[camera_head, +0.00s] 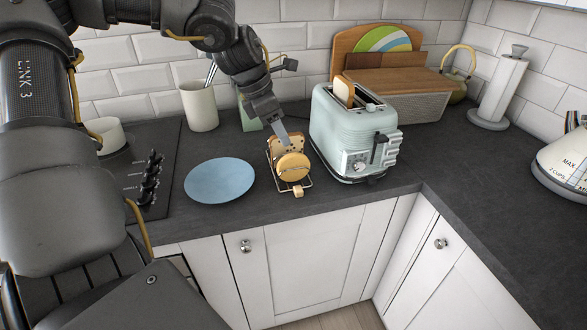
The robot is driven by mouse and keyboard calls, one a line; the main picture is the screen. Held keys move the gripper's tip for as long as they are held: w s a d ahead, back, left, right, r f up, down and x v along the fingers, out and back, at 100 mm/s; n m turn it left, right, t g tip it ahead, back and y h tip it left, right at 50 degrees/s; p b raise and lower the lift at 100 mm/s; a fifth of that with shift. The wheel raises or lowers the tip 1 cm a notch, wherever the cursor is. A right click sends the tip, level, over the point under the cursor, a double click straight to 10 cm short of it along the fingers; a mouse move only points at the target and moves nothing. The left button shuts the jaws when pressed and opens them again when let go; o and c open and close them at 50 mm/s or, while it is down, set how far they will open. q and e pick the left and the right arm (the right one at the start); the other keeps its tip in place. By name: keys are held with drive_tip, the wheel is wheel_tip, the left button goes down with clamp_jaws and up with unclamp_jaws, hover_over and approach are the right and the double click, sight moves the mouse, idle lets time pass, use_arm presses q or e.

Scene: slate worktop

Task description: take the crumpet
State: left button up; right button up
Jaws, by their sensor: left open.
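The crumpet (293,167), a round golden disc, stands upright in the front of a wire toast rack (305,184) on the worktop. A bread slice (296,141) stands behind it in the same rack. My left gripper (282,134) points down at the top of the rack, just above and behind the crumpet, close to the bread slice. It is open; I cannot tell whether it touches the slice. My right gripper is out of view.
A mint toaster (335,127) with a bread slice (343,91) in it stands right beside the rack. A cream utensil pot (200,107) and bread bin (415,87) stand behind. The right worktop is mostly clear.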

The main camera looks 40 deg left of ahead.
sight(292, 154)
use_arm(q)
drive_tip(key=shift+x, duration=1.15)
drive_tip(key=shift+w+f, duration=0.15)
drive_tip(key=shift+f, duration=0.15)
drive_tip(key=p+x, duration=0.1)
drive_tip(key=x, duration=0.3)
drive_tip(key=shift+a+f+p, duration=0.15)
drive_tip(key=shift+f+p, duration=0.05)
drive_tip(key=shift+p, duration=0.1)
drive_tip(key=shift+f, duration=0.3)
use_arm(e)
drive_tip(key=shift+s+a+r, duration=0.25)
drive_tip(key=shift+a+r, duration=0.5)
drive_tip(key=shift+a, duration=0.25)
use_arm(q)
drive_tip(key=c, duration=0.9)
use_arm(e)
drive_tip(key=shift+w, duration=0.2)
